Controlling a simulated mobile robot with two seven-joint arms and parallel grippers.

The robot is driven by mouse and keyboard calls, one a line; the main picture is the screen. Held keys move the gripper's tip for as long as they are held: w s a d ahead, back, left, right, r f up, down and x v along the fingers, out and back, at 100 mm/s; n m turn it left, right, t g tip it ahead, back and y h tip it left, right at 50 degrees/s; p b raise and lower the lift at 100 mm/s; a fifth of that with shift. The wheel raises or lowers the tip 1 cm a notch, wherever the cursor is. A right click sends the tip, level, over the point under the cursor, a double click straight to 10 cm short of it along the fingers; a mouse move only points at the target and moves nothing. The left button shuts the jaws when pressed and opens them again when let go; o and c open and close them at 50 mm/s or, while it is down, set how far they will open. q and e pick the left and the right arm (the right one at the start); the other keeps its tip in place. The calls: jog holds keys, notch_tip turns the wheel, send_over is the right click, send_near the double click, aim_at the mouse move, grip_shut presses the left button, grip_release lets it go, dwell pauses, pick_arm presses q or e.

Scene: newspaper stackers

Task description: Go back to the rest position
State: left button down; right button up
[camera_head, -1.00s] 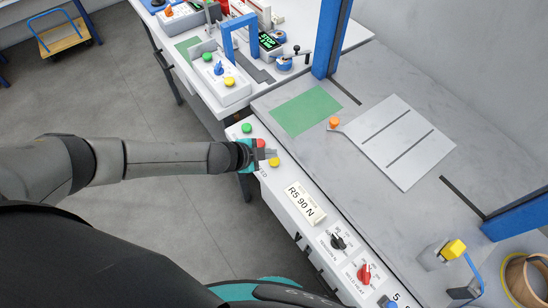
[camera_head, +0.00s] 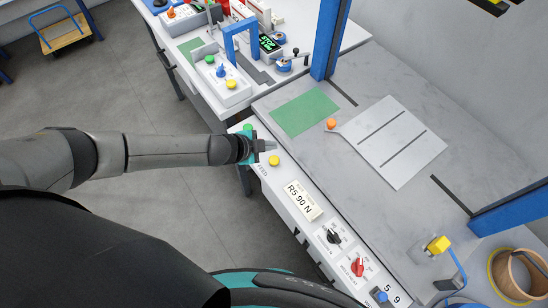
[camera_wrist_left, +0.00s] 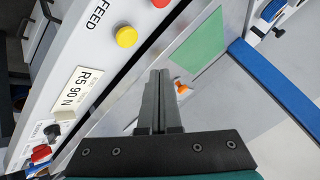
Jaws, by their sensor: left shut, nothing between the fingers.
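My left gripper (camera_head: 268,145) reaches in from the left and hangs over the white control panel (camera_head: 283,178) at the bench's front edge. Its fingers are closed together with nothing between them, as the left wrist view (camera_wrist_left: 158,85) also shows. A yellow button (camera_head: 274,160) lies just below the fingertips in the head view, apart from them in the left wrist view (camera_wrist_left: 127,37). A green button (camera_head: 248,127) is partly hidden behind the gripper. A red button (camera_wrist_left: 161,2) shows at the top edge of the left wrist view. My right gripper is out of view.
The panel bears an "R5 90 N" display (camera_head: 300,200), a black knob (camera_head: 333,236) and a red knob (camera_head: 358,267). Behind it lie a green mat (camera_head: 305,111), a grey plate (camera_head: 385,142) and an orange knob (camera_head: 331,124). Blue posts (camera_head: 328,40) rise from the bench.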

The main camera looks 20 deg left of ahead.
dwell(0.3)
pick_arm(q)
jog(key=s+d+r+n, duration=0.3)
jog(key=s+d, duration=0.1)
jog(key=d, duration=0.2)
jog(key=s+d+r+n, duration=0.3)
jog(key=d+r, duration=0.1)
jog(key=d, duration=0.2)
jog(key=s+a+r+n+g+y, duration=0.2)
jog(key=s+a+r+n, duration=0.15)
jog(key=s+a, duration=0.35)
jog(key=s+a+r+n+g+y, duration=0.2)
jog(key=s+a+n+y, duration=0.15)
jog(key=s+a, duration=0.4)
notch_tip(320, 180, down, 31)
jog(key=s+g+b, duration=0.2)
jog(key=s+b, duration=0.1)
jog(key=b, duration=0.6)
jog(key=s+a+f+b, duration=0.1)
jog(key=s+f+b, duration=0.2)
jog(key=s+f, duration=0.4)
jog(key=s+a+f+b, duration=0.1)
jog(key=s+f+b, duration=0.3)
jog(key=f, duration=1)
jog(key=s, duration=0.3)
jog(key=shift+s+a+f+g+h, duration=0.2)
jog(key=shift+s+a+g+h, duration=0.15)
jog(key=shift+s+a+g, duration=0.05)
